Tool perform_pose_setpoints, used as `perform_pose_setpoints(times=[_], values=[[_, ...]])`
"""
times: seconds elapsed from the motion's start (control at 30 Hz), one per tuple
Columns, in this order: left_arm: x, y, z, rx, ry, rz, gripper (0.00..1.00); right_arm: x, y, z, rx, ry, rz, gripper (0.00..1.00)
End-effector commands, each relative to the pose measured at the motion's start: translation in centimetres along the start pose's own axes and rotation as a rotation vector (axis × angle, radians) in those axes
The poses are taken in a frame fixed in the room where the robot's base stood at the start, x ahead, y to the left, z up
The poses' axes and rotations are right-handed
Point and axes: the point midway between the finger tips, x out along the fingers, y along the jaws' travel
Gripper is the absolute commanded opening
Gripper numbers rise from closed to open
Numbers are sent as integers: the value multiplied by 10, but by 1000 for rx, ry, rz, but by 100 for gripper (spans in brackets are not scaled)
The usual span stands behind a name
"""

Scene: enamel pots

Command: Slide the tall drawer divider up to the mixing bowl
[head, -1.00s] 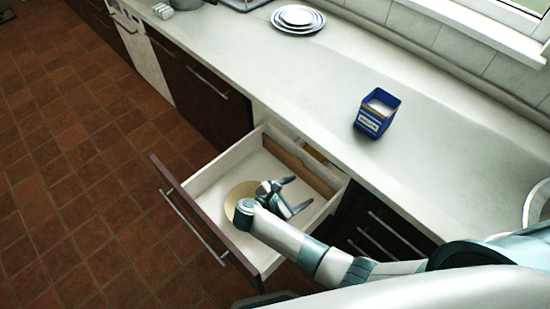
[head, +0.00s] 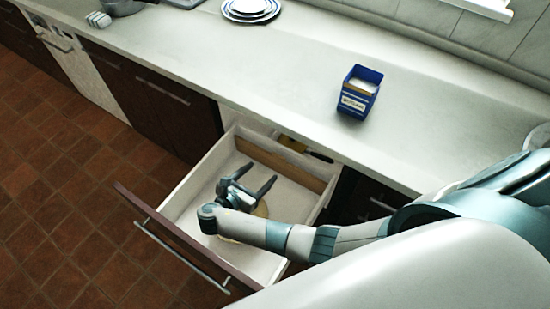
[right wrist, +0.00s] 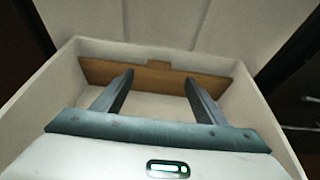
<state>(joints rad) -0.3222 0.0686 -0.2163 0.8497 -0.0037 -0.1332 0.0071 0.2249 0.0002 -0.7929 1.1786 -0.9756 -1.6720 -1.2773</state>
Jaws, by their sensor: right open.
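The tall drawer divider (head: 282,163) is a brown wooden board standing across the back part of the open white drawer (head: 185,192). It also shows in the right wrist view (right wrist: 155,82), beyond my fingers, with a small raised tab on its top edge. My right gripper (head: 262,172) is open and empty inside the drawer, its fingers pointing at the divider's front face. In the right wrist view my gripper (right wrist: 159,77) shows wide-spread fingers; contact cannot be told. A round beige item, probably the mixing bowl (head: 262,210), is mostly hidden under my right arm. My left gripper is out of view.
A blue labelled box (head: 359,92) stands on the pale counter (head: 215,70) above the drawer. Stacked plates (head: 250,8) sit at the back. A yellow item (head: 319,157) lies behind the divider. The drawer's dark front panel (head: 175,240) bounds the near side.

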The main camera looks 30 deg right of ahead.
Motion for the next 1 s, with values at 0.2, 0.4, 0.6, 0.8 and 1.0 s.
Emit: perform_pose_setpoints(times=[0.2,0.4,0.6,0.8,1.0], values=[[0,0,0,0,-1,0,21,4,0,0,0,0,0,66],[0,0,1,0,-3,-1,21,21,0,0,-1,0,-1,66],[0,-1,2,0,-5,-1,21,52,0,0,-2,-1,-1,66],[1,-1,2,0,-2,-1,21,85,0,0,-1,-1,-1,66],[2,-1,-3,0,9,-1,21,109,0,0,0,0,-1,66]])
